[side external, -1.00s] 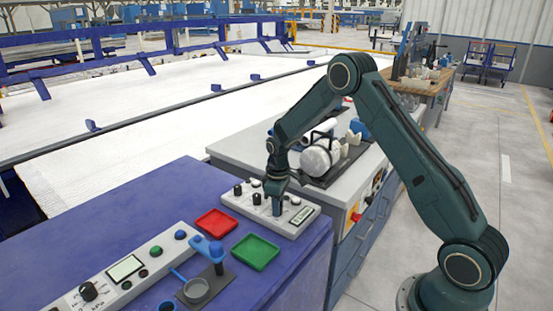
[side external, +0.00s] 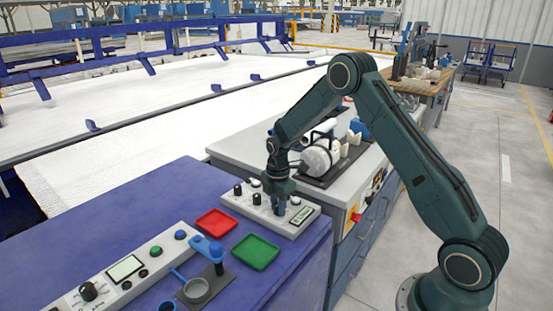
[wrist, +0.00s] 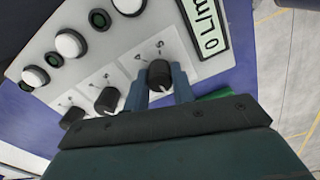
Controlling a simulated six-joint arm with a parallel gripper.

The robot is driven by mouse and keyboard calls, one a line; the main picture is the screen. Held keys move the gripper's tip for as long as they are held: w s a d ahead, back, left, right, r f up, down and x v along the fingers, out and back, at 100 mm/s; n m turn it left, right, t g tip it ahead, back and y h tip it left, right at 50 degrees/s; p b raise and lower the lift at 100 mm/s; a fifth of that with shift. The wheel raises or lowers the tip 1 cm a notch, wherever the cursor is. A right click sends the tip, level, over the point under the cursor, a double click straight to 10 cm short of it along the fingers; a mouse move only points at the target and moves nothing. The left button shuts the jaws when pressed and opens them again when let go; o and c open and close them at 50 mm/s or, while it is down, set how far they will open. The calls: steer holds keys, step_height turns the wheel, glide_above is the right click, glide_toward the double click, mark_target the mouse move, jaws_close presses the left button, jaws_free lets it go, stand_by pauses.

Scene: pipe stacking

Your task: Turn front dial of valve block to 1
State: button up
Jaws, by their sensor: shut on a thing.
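The valve block (side external: 232,203) is a white panel with a row of black dials, white buttons and a display, on the blue table's far right end. My gripper (side external: 280,207) points straight down over it. In the wrist view my gripper's two blue fingers (wrist: 158,90) stand on either side of the black dial nearest the display (wrist: 160,72) and are shut on it. The dial has a white pointer line, and small marks surround it on its plate. Two other black dials, a middle one (wrist: 106,100) and an end one (wrist: 72,116), stand free beside it.
A red tray (side external: 216,222) and a green tray (side external: 255,252) lie beside the block. A second control panel (side external: 125,268) and a blue stand (side external: 208,250) are nearer the camera. A grey bench (side external: 235,150) with a white pipe assembly (side external: 318,158) stands behind.

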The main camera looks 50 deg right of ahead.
steer(key=n, duration=0.5)
steer(key=shift+r+n, duration=0.1)
steer(key=shift+n, duration=0.2)
stand_by(0.4)
steer(key=o, duration=1)
step_height(320, 180, up, 14)
stand_by(0.4)
